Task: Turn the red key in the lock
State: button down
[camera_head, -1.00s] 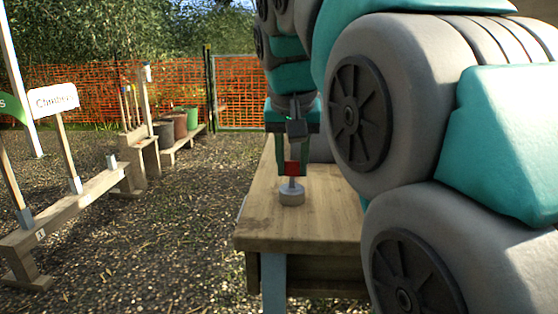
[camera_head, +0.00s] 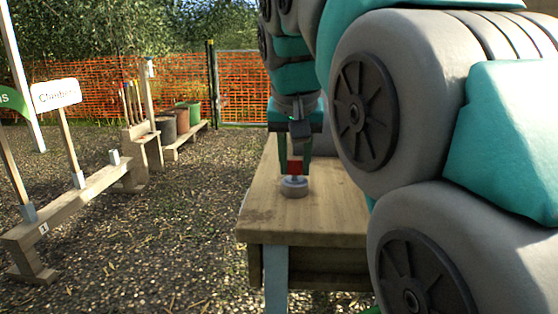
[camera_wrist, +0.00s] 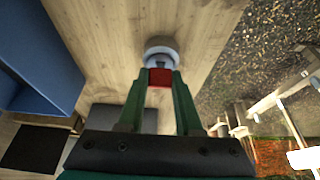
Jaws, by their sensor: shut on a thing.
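The red key (camera_head: 295,167) shows as a small red block at the top of the round grey lock (camera_head: 295,187) on the wooden table. My gripper (camera_head: 295,163) points down above the lock and is shut on the key. In the wrist view, the red key (camera_wrist: 160,77) sits between the two green fingers, and the pale round lock (camera_wrist: 161,52) lies just beyond it. The key's lower end meets the lock; how deep it sits in it is hidden.
In the wrist view, a blue box-like thing (camera_wrist: 45,50) stands at the left. Wooden beams with signs (camera_head: 56,95) and several pots (camera_head: 181,118) stand on the gravel at the left, before an orange fence (camera_head: 80,89).

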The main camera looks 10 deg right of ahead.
jog(key=n+y+p, duration=0.1)
jog(key=n, duration=0.2)
jog(key=shift+n+y+p, duration=0.55)
jog(key=shift+n+y, duration=0.35)
jog(key=shift+n, duration=1.1)
jog(key=shift+n+p, duration=0.3)
jog(key=shift+n, duration=0.2)
jog(key=n+y+p, duration=0.1)
jog(key=n, duration=0.1)
jog(key=shift+n+g, duration=0.3)
jog(key=n+y, duration=0.1)
jog(key=n, duration=0.2)
jog(key=shift+g, duration=0.4)
jog(key=shift+f, duration=0.1)
jog(key=shift+m+t+h+b, duration=0.4)
jog(key=shift+m+b, duration=0.45)
jog(key=shift+m, duration=0.55)
